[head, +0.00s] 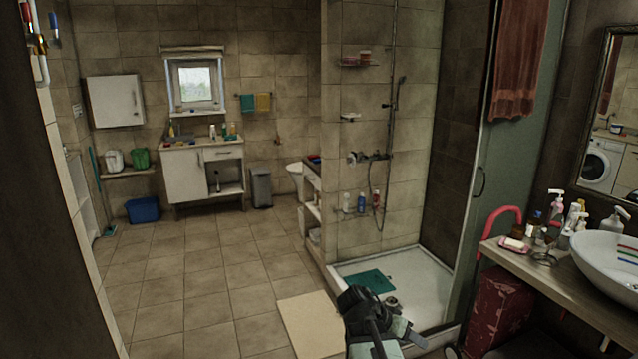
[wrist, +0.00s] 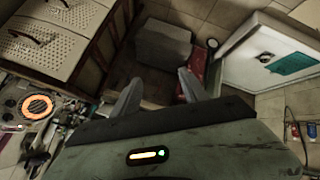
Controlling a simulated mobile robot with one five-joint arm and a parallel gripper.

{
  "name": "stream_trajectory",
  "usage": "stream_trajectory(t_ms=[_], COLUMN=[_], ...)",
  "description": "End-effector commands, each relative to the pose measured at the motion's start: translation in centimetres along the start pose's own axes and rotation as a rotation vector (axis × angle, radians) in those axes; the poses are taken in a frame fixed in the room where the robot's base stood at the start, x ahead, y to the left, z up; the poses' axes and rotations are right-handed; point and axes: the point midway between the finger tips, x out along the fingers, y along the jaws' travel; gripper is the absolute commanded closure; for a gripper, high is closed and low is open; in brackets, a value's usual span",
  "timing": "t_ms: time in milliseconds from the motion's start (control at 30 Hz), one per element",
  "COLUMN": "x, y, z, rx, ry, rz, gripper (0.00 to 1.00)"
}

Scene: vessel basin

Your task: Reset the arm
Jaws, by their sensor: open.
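My gripper shows in the wrist view (wrist: 158,92), its two fingers apart with nothing between them. Below and beyond the fingers are the floor and a grey box-like shape. In the head view my arm (head: 372,318) stands at the bottom centre, in front of the shower tray; its fingertips cannot be made out clearly there. It looks folded close to my body.
A shower tray (head: 420,285) with a green mat (head: 371,282) lies ahead. At right, a counter (head: 560,285) holds several bottles and a white basin (head: 612,262). A red bin (head: 500,312) stands below. The tiled floor (head: 190,280) at left is clear.

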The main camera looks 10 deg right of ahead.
Motion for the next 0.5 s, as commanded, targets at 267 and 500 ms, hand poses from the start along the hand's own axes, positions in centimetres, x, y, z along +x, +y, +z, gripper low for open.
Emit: stream_trajectory(t_ms=[267, 500], x=[-10.3, -12.7], y=[-10.4, -11.5], z=[15.9, 18.6], rx=[-0.608, -0.905], ry=[-0.344, -0.363], rz=[-0.528, -0.727], gripper=[0.48, 0.48])
